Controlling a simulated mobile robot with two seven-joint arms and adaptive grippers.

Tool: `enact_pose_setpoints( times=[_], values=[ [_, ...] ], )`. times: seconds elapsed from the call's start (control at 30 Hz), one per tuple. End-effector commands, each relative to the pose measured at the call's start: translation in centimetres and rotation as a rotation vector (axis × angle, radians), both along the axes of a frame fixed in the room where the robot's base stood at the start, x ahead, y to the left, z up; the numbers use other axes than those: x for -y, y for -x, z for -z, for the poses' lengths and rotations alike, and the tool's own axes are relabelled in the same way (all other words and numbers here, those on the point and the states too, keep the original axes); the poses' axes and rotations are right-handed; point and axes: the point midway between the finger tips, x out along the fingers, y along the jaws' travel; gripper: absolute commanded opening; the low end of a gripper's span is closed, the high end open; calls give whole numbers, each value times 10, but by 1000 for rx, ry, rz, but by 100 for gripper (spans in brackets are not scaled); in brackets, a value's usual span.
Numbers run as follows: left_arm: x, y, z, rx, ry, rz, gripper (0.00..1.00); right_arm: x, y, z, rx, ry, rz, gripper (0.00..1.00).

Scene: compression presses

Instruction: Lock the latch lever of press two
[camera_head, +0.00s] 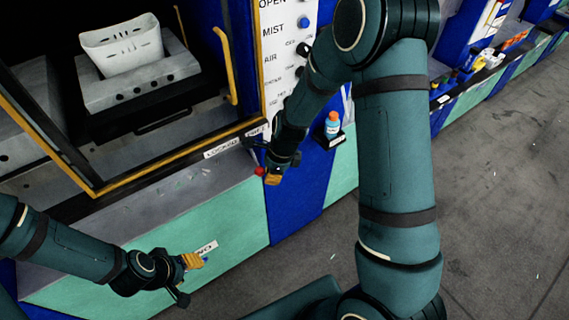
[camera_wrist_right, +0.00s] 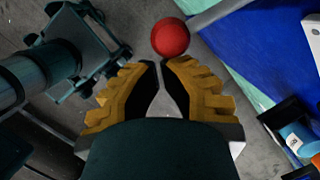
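The latch lever of the press ends in a red ball knob (camera_head: 259,171), just below the window frame. In the right wrist view the red knob (camera_wrist_right: 170,38) lies just beyond my fingertips, and its grey rod (camera_wrist_right: 215,14) runs to the upper right. My right gripper (camera_head: 272,179) is beside the knob; in its wrist view the fingertips (camera_wrist_right: 161,66) are nearly together with nothing between them. My left gripper (camera_head: 193,261) hangs low in front of the green panel; its finger gap is unclear. A "LOCKED" label (camera_head: 221,149) is left of the lever.
The press window has a yellow-edged frame (camera_head: 170,158) and a white basket (camera_head: 122,45) inside. A control panel (camera_head: 285,50) is at its right. A bottle (camera_head: 332,125) stands in a black holder on the blue post (camera_head: 297,190). Open grey floor (camera_head: 490,210) is at right.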

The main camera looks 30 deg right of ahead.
Motion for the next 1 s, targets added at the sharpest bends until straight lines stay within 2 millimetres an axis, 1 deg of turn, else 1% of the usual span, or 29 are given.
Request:
enact_pose_setpoints(
  times=[0.03, 0.23, 0.4, 0.6, 1.0],
  values=[
    [0, 0, -6, 0, 1, 0, 47, -10, 1, -2, -2, 0, 30, 0],
    [-1, 1, -17, 0, 2, -1, 47, -33, -1, -2, 1, 0, 156, 0],
    [-2, 1, -23, 0, 3, -1, 47, -46, -3, -1, -1, 0, 151, 0],
    [-1, 1, -25, 1, 4, 1, 47, -54, -5, 0, 0, 0, 151, 0],
    [-1, 0, -25, 1, 4, 1, 47, -56, -6, 0, 2, -3, 148, 0]
  ],
)
